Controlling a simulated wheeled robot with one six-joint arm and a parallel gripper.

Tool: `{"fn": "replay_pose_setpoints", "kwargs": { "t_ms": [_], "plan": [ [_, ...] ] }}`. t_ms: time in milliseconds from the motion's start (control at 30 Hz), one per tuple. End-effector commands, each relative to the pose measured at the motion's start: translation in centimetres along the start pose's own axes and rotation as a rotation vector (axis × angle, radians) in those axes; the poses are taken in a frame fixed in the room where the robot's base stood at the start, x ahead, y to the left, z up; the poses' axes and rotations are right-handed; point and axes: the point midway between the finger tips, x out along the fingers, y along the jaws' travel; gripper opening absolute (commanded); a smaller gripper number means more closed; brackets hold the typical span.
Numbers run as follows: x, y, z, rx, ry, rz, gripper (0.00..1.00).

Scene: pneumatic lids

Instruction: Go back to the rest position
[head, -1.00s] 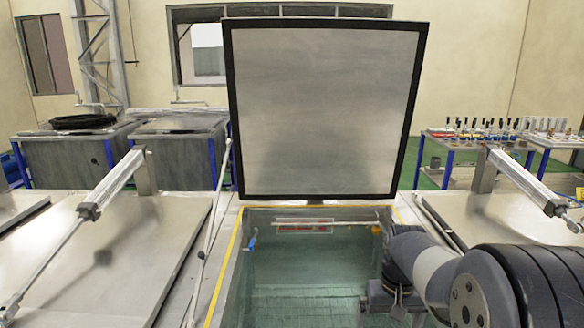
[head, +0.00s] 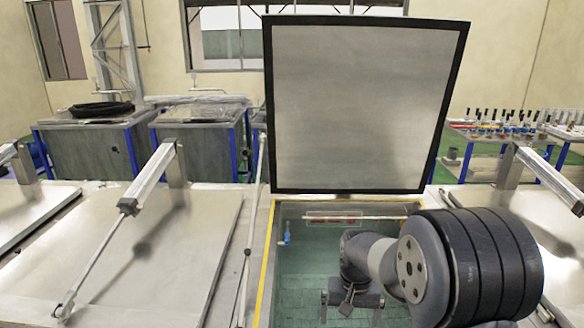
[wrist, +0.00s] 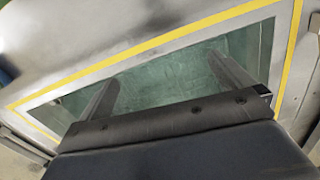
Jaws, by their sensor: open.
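My gripper shows in the wrist view (wrist: 166,80) with its two fingers spread apart and nothing between them. In the head view my gripper (head: 352,300) hangs over the open tank (head: 310,280), whose green tiled inside shows below it. My arm bends in from the right and hides part of the tank's right side. The tank's lid (head: 362,105), a grey metal panel with a black edge, stands upright behind the opening, apart from my gripper.
A closed metal lid (head: 130,250) with a pneumatic cylinder (head: 150,180) lies left of the tank. Another cylinder (head: 548,178) stands on the right. A thin rod (head: 252,220) rises beside the tank's left edge. A small blue fitting (head: 287,236) is inside the tank.

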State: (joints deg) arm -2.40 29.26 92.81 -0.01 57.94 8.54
Motion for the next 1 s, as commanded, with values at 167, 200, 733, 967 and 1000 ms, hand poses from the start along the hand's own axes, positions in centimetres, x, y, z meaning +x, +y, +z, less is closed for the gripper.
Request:
{"fn": "replay_pose_setpoints", "kwargs": {
  "t_ms": [167,200,733,967,1000],
  "plan": [
    [3.5,-0.1,-0.3,0.0,-0.001,0.0,1.0],
    [3.7,-0.1,-0.3,0.0,0.0,0.0,1.0],
    [4.3,-0.2,-0.3,0.0,0.0,0.0,1.0],
    [4.7,0.5,0.2,-0.005,-0.009,0.006,1.0],
    [4.8,0.8,0.5,-0.008,-0.013,0.009,1.0]
  ]
}}
